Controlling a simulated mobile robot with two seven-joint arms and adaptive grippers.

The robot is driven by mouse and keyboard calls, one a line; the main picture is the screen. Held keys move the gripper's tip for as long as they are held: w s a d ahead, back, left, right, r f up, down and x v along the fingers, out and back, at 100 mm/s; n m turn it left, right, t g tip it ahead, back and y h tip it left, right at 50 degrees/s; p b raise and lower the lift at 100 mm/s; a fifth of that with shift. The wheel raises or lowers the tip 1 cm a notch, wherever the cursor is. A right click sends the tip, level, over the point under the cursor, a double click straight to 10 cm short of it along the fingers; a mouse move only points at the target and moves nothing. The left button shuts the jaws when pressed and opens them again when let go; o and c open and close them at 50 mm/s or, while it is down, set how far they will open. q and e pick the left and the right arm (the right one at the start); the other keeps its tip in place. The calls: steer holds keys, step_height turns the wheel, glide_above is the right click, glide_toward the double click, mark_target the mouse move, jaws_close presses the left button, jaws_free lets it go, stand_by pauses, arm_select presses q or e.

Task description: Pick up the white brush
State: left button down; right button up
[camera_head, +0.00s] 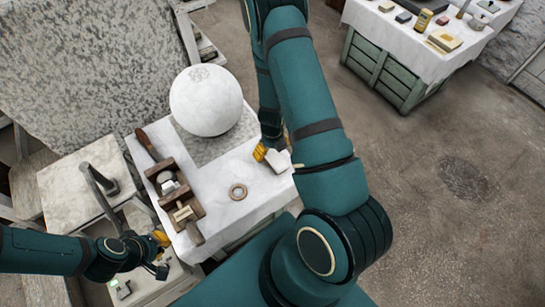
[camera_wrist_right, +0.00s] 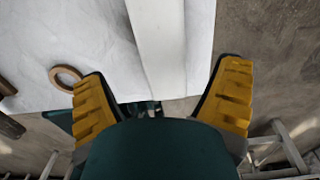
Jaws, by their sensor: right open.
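A white, long block-like thing (camera_head: 277,161) lies at the right edge of the white-covered table, beside my right gripper (camera_head: 261,152). It may be the white brush, but I cannot make out bristles. In the right wrist view the white thing (camera_wrist_right: 160,40) lies ahead, between the lines of the two yellow fingers. My right gripper (camera_wrist_right: 163,72) is open there, with nothing seen between its pads. My left gripper (camera_head: 160,240) is by the table's front left corner, and its finger opening is too small to judge.
A large plaster sphere (camera_head: 206,100) stands on the table (camera_head: 222,215). A second covered table (camera_head: 400,35) with small items is at the upper right.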

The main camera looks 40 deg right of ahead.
mark_target(272, 153)
steer(key=f+b, duration=0.1)
steer(key=f, duration=0.4)
steer(key=shift+w+d+b, duration=0.2)
steer(key=shift+b, duration=0.15)
steer(key=shift+r, duration=0.1)
steer(key=c, duration=1.3)
steer(key=shift+c, duration=0.2)
step_height(272, 153, up, 10)
steer(key=p, duration=0.3)
steer(key=shift+p, duration=0.3)
